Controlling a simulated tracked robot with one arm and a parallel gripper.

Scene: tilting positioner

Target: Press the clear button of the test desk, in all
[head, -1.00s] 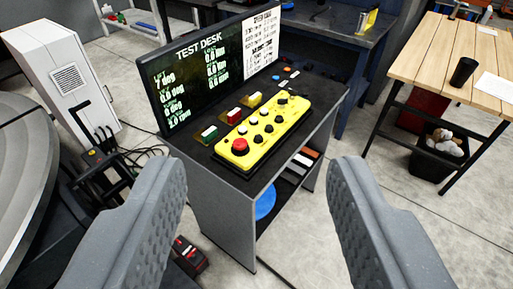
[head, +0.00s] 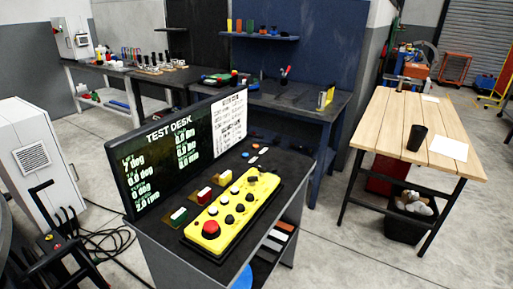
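The test desk (head: 153,232) stands in the middle of the head view, with a black top and a grey side. A screen (head: 150,168) headed "TEST DESK" stands along its left edge. A yellow control box (head: 228,228) lies on the top, with a red mushroom button (head: 210,229) at its near end and several black and white buttons. Small blue, orange and white pieces (head: 252,159) lie towards the far end. No label for a clear button is readable.
A wooden table (head: 398,113) with a black cup (head: 416,137) stands at the right, a black bin (head: 408,222) under it. A white cabinet (head: 30,150) and cables (head: 105,240) are at the left. Workbenches line the back. Floor is free between desk and table.

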